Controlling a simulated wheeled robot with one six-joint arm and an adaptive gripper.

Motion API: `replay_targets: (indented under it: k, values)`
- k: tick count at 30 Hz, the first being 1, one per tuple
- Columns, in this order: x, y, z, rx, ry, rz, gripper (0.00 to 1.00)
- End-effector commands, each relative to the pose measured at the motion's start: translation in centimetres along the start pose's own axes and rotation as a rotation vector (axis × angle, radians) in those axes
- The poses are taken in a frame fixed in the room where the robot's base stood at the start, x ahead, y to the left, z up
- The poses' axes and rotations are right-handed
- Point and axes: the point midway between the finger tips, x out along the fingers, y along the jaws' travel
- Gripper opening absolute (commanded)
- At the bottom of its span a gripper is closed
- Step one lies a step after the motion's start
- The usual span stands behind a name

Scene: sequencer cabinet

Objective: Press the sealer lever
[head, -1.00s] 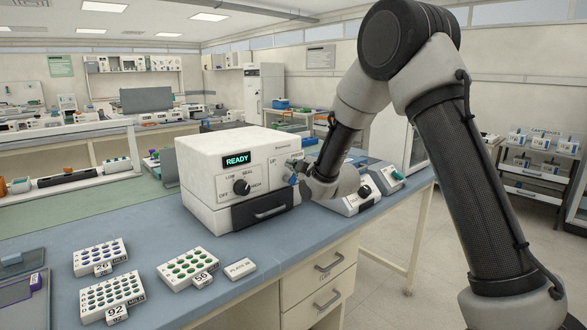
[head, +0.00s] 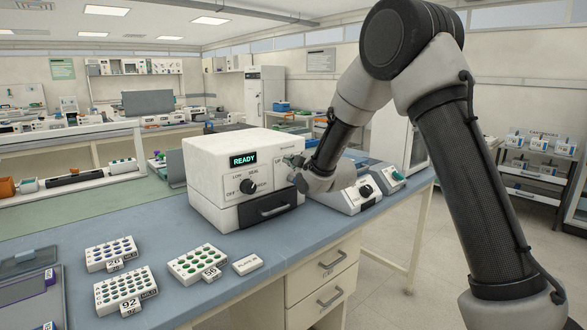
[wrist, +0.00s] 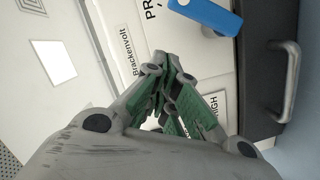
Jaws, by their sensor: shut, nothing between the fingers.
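The blue sealer lever (wrist: 207,14) shows at the top of the wrist view, beside the lettering on the white front panel. In the head view my gripper hides the lever. My gripper (head: 290,161) is at the right part of the box's front. In the wrist view its green-padded fingers (wrist: 168,68) are closed and empty, pointing at the panel to the left of the lever; contact cannot be told.
White well racks (head: 112,253) and a small labelled block (head: 247,264) lie on the bench in front of the box. Another instrument (head: 350,196) stands close to its right, behind my gripper. The blue bench top between racks and box is clear.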

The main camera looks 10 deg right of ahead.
Motion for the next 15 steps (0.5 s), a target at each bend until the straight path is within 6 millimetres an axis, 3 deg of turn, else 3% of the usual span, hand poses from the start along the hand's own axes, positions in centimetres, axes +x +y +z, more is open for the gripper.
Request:
replay_targets:
  k: [15]
  values:
    - [-7.4, 0.3, 0.0, 0.0, 0.0, 0.001, 0.0]
